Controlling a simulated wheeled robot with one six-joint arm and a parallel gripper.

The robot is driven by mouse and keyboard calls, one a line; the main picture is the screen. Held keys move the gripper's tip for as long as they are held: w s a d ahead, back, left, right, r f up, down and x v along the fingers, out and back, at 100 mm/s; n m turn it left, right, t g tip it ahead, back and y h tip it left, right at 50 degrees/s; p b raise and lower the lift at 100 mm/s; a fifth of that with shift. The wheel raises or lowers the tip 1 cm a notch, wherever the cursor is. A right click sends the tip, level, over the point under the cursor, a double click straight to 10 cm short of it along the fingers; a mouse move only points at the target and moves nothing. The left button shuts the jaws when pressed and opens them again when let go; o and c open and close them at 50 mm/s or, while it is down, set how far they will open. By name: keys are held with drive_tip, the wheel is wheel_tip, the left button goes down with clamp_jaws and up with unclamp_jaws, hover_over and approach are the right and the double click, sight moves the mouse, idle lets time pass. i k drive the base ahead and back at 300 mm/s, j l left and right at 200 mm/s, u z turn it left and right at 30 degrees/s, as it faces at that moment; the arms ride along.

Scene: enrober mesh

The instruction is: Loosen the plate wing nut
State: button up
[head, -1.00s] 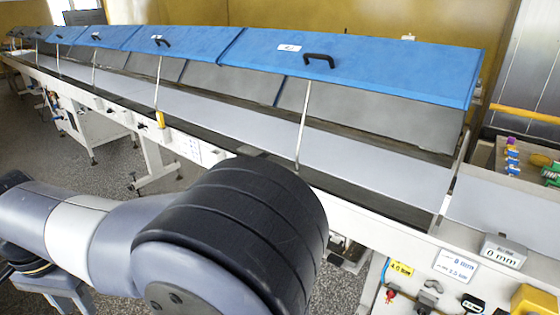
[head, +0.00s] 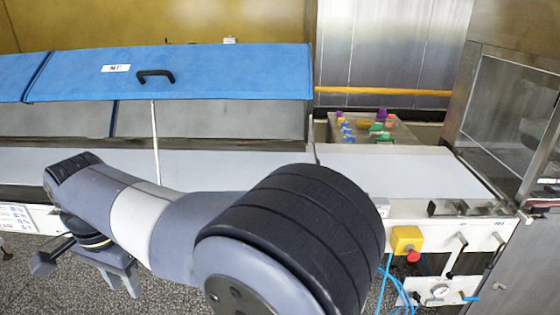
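I cannot make out a wing nut for certain. Small dark fittings (head: 460,208) sit along the top edge of the white machine front at the right, too small to identify. My arm crosses the lower middle, its large black ribbed joint hiding part of the machine front. A grey forked piece (head: 104,262) hangs at the arm's far end at lower left and appears to be my gripper. It is well left of the fittings, over the floor in the picture. Its fingertips are not clear, and I see nothing held.
The conveyor belt (head: 400,168) runs across under a blue cover (head: 210,75) with a black handle. A yellow box with a red button (head: 407,241), levers and a gauge (head: 440,291) are on the right front. A glass-sided metal cabinet (head: 515,115) stands at far right.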

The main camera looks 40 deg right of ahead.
sight(492, 208)
drive_tip(key=l+z, duration=0.2)
drive_tip(key=z, duration=0.25)
drive_tip(key=l+z, duration=0.2)
drive_tip(key=z, duration=0.3)
drive_tip(key=l+z, duration=0.2)
drive_tip(key=z, duration=0.25)
drive_tip(key=l+z, duration=0.15)
drive_tip(key=z, duration=0.3)
drive_tip(key=i+l+z, duration=0.35)
drive_tip(key=l, duration=0.25)
drive_tip(key=i+l+z, duration=0.35)
drive_tip(key=i, duration=0.3)
drive_tip(key=l, duration=0.1)
